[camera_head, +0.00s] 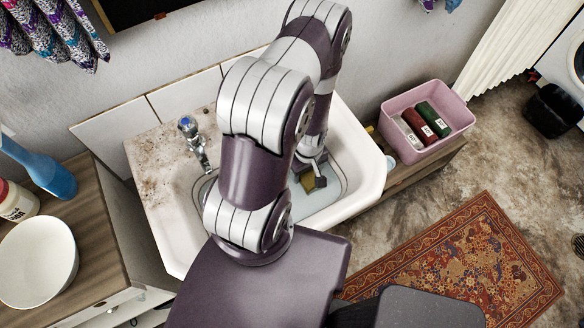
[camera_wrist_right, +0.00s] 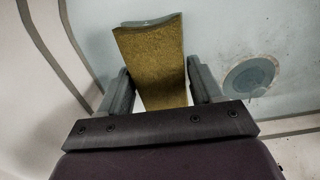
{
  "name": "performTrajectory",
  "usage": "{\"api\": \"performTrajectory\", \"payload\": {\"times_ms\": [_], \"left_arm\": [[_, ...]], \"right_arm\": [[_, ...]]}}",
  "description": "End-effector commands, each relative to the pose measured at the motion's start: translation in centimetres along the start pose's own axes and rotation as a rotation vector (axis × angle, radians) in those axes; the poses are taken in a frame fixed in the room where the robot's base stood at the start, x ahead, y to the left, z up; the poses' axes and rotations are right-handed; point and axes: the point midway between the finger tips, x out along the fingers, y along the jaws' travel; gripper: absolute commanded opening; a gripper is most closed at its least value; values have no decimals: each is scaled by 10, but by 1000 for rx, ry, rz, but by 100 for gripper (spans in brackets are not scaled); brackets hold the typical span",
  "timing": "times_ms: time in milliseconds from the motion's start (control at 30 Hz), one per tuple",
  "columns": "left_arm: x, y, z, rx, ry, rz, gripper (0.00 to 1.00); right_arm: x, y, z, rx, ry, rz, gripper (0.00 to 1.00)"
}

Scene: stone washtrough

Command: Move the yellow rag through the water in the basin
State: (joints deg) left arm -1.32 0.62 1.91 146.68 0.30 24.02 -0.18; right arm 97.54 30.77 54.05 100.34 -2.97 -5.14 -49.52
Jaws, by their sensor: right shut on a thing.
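The yellow rag (camera_head: 314,183) shows as a small dark-yellow patch inside the white basin (camera_head: 371,160), below my right arm. In the right wrist view the rag (camera_wrist_right: 152,62) is a flat yellow-brown piece sticking out from between the fingers. My right gripper (camera_wrist_right: 160,85) is shut on it. In the head view the right gripper (camera_head: 312,168) points down into the basin. Pale blue-grey water (camera_head: 325,198) lies in the basin, and the rag's lower end seems to be at it. My left gripper is not in view.
A metal tap (camera_head: 193,140) with a blue knob stands at the basin's left. A round drain (camera_wrist_right: 249,77) lies right of the rag in the wrist view. A pink bin (camera_head: 425,115) with bottles stands right, a white bowl (camera_head: 38,262) left.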

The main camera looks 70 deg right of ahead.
Motion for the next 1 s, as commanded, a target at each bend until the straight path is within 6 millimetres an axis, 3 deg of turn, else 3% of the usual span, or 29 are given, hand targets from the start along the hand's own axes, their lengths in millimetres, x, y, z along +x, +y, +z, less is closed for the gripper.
{"api": "performTrajectory", "payload": {"times_ms": [100,367,700,1000], "left_arm": [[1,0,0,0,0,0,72],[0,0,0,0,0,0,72],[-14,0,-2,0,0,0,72],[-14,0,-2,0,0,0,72]], "right_arm": [[0,8,0,0,-1,0,29],[0,8,0,-2,-1,-1,29],[-2,-46,0,-6,-1,-3,29],[0,-52,0,-1,1,-2,29]]}}
